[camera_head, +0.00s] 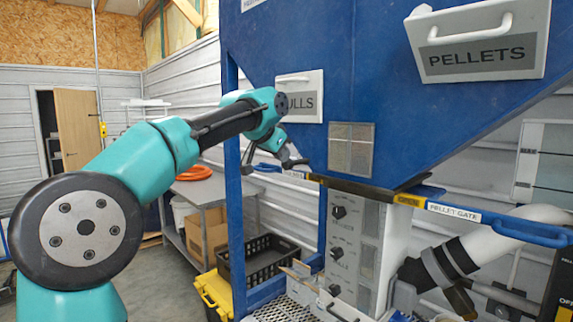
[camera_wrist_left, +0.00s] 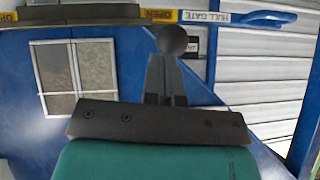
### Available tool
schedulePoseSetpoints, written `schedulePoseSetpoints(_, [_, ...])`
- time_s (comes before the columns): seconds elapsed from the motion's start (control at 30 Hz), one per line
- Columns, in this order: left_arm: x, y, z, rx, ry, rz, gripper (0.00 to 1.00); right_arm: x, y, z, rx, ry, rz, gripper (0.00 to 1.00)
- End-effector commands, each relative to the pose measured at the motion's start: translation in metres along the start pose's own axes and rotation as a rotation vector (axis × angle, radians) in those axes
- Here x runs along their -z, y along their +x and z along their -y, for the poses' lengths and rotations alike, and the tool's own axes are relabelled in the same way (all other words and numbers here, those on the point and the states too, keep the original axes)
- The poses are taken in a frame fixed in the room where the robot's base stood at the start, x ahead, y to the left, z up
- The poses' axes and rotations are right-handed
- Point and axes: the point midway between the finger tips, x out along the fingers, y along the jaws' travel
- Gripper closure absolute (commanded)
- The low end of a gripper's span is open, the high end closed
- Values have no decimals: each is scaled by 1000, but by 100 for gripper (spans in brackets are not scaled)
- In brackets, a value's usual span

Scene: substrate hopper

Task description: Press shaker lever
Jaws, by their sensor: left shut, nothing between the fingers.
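My left gripper (camera_head: 291,162) is in front of the blue hopper, just left of its small grey window (camera_head: 351,150). Its fingers also show in the left wrist view (camera_wrist_left: 165,80), shut and with nothing between them. A dark round knob (camera_wrist_left: 172,39) shows at the fingertips in the left wrist view and looks like a lever's end; I cannot tell if the fingers touch it. The rest of that lever is hidden or hard to make out. My right gripper is not in view.
The hull gate's blue handle (camera_wrist_left: 256,19) is close to the fingers. The pellet gate handle (camera_head: 530,232) sticks out at right. Below are a knob panel (camera_head: 352,235), a black crate (camera_head: 262,262) and a yellow-lidded bin (camera_head: 214,294). A pellets drawer (camera_head: 478,40) is at upper right.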

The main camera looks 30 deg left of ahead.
Motion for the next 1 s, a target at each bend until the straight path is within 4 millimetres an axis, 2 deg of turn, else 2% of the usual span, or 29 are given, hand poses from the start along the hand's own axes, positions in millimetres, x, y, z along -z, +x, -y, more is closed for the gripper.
schedulePoseSetpoints(0.03, [0, -13, 1, 3, -1, -4, 100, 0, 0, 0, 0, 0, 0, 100])
schedulePoseSetpoints(0.2, [-2, -46, 1, 4, 0, -6, 100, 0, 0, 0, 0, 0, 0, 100])
schedulePoseSetpoints(0.4, [-4, -75, 1, 4, 0, -4, 100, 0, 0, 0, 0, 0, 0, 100])
schedulePoseSetpoints(0.6, [-5, -84, 1, 4, -1, -3, 100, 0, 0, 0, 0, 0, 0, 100])
schedulePoseSetpoints(1.0, [-5, -84, 1, 4, -1, -3, 100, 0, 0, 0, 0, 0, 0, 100])
